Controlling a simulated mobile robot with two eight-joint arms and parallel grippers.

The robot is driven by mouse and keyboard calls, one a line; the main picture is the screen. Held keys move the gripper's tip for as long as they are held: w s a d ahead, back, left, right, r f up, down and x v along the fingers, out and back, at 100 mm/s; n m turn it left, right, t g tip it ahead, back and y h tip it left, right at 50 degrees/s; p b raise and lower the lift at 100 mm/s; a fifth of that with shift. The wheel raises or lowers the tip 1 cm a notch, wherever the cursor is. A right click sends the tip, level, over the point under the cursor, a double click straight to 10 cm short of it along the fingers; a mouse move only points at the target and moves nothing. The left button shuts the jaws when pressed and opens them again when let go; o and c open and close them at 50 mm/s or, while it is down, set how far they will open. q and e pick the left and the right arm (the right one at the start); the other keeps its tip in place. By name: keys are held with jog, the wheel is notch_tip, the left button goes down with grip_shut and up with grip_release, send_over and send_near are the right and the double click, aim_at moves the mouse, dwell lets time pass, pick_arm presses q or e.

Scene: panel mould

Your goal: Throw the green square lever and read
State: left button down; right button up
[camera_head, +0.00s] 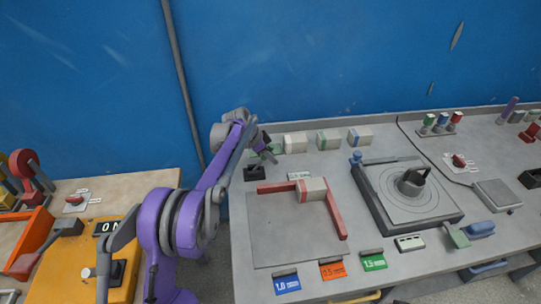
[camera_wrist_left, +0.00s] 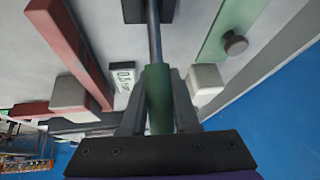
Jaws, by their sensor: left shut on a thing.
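My left gripper (camera_head: 268,152) is at the back left of the grey bench in the head view. In the left wrist view its fingers (camera_wrist_left: 158,115) are shut around a green, straight-sided lever handle (camera_wrist_left: 158,85). A metal rod (camera_wrist_left: 154,30) runs from the handle to a dark base. The black lever base (camera_head: 255,173) stands below the gripper in the head view, where the gripper hides most of the handle. A small label plate (camera_head: 299,176) lies beside it; it also shows in the wrist view (camera_wrist_left: 122,78), its text too small to read surely. My right gripper is out of view.
A red L-shaped frame (camera_head: 335,214) with a pale block (camera_head: 312,188) lies close right of the lever. Several pale blocks (camera_head: 296,142) stand along the back. A dark turntable unit (camera_head: 385,208) is further right. A blue wall is behind.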

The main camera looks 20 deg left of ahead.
pick_arm(q)
jog(key=c, duration=0.7)
grip_release()
jog(key=shift+d, duration=0.1)
jog(key=shift+o, duration=0.2)
jog(key=v, duration=1)
jog(key=shift+r, duration=0.3)
jog(key=shift+s, duration=0.15)
